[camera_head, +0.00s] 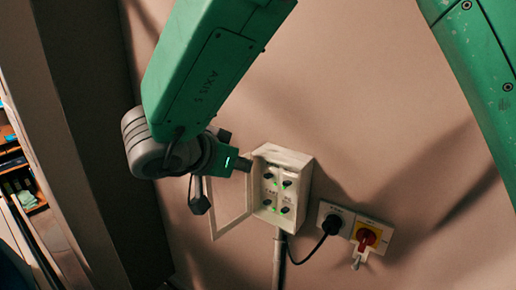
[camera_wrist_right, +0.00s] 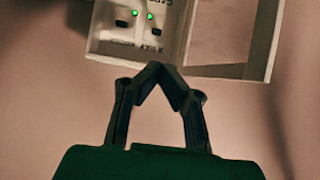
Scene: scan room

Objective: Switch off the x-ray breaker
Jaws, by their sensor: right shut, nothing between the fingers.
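A pale breaker box (camera_head: 305,186) is on the wall in the head view, its door (camera_head: 230,222) swung open to the left. Inside are several dark switches (camera_head: 287,184) with small green lights lit. The labels are too small to tell which switch is the x-ray breaker. My right gripper (camera_head: 244,164) is at the box's upper left edge, partly hidden by its own body. In the right wrist view, my right gripper (camera_wrist_right: 157,69) has its fingertips together and empty, just outside the box rim (camera_wrist_right: 120,58). My left gripper is out of view.
Right of the box, a black plug (camera_head: 332,224) sits in a wall socket, its cable curving down. Beside it is a red rotary switch (camera_head: 366,238) on a yellow plate. A shelf with items (camera_head: 22,180) stands at far left. The wall between is bare.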

